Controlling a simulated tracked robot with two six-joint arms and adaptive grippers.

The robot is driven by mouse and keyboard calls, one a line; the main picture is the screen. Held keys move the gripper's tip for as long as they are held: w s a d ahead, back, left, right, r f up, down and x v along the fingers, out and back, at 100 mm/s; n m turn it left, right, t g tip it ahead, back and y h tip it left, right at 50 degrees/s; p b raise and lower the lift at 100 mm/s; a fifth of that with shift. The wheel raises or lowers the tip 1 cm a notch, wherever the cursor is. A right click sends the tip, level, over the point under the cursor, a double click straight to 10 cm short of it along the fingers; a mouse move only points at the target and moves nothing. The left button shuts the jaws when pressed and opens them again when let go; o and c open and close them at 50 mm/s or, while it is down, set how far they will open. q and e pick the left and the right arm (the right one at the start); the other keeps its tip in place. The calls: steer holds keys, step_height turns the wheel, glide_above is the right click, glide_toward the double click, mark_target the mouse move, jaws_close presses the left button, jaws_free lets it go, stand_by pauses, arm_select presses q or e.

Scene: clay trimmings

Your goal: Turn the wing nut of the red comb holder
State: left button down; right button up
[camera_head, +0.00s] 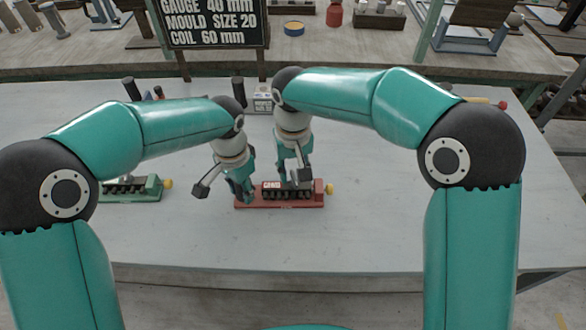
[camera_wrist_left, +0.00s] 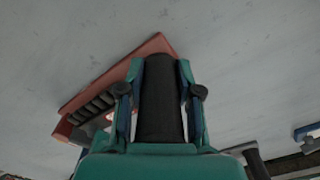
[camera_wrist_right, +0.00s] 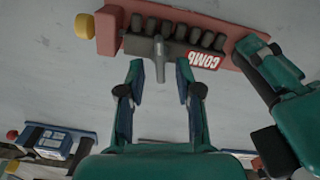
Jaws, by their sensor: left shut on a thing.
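The red comb holder (camera_head: 280,204) lies on the pale table, with a yellow knob (camera_wrist_right: 84,26) at one end and a row of dark teeth. Its grey wing nut (camera_wrist_right: 158,58) shows in the right wrist view beside the COMB label. My left gripper (camera_wrist_left: 160,68) is shut on a black upright grip (camera_wrist_left: 160,105) at the holder's other end. My right gripper (camera_wrist_right: 160,70) is open, its fingers on either side of the wing nut in the picture, with gaps visible.
A green holder (camera_head: 130,188) with a yellow knob lies to the left. A blue holder (camera_wrist_right: 52,142) shows in the right wrist view. A black sign (camera_head: 212,22) and a small white box (camera_head: 263,100) stand behind. The front of the table is clear.

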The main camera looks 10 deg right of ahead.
mark_target(293, 172)
step_height(293, 172, up, 12)
stand_by(0.6)
arm_select(q)
steer(key=c, duration=0.7)
jaws_free()
